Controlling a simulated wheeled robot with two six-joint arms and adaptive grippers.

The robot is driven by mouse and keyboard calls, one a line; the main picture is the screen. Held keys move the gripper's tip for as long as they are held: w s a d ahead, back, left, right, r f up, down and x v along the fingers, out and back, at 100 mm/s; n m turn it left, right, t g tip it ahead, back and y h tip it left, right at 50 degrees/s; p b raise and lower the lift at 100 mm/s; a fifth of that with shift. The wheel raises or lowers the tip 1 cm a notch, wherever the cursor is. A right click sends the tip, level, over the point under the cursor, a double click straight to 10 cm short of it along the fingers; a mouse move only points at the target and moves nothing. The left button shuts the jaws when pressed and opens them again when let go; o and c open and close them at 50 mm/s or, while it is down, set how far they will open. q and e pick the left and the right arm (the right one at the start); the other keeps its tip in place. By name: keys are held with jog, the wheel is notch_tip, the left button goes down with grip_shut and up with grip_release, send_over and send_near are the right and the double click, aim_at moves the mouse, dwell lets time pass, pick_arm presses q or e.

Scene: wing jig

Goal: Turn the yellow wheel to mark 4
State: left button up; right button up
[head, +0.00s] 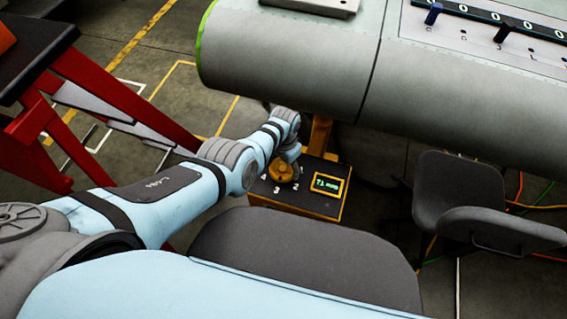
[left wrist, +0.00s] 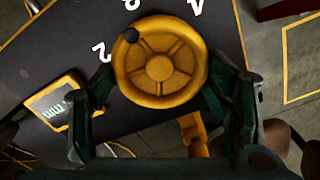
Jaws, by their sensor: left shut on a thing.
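The yellow wheel (left wrist: 160,88) sits on a dark panel (left wrist: 60,28) and fills the upper middle of the left wrist view. In the head view the wheel (head: 281,172) is partly hidden by my left gripper (head: 285,160). My right gripper is not in view.
A yellow-framed display (head: 328,185) with a green reading in mm is on the box beside the wheel. A large grey wing section (head: 290,60) hangs above and behind. A red stand (head: 110,85) is at left, a dark chair (head: 470,200) at right.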

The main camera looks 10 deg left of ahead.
pick_arm(q)
jog(key=m, duration=0.6)
jog(key=shift+s+d+m, duration=0.1)
jog(key=shift+d+m, duration=0.05)
jog(key=shift+m, duration=0.15)
jog(key=m, duration=0.3)
jog(key=m+p, duration=0.1)
jog(key=m, duration=0.2)
jog(key=shift+s+m, duration=0.2)
jog(key=shift+m, duration=0.1)
jog(key=o, duration=1.2)
jog(key=shift+c, duration=0.2)
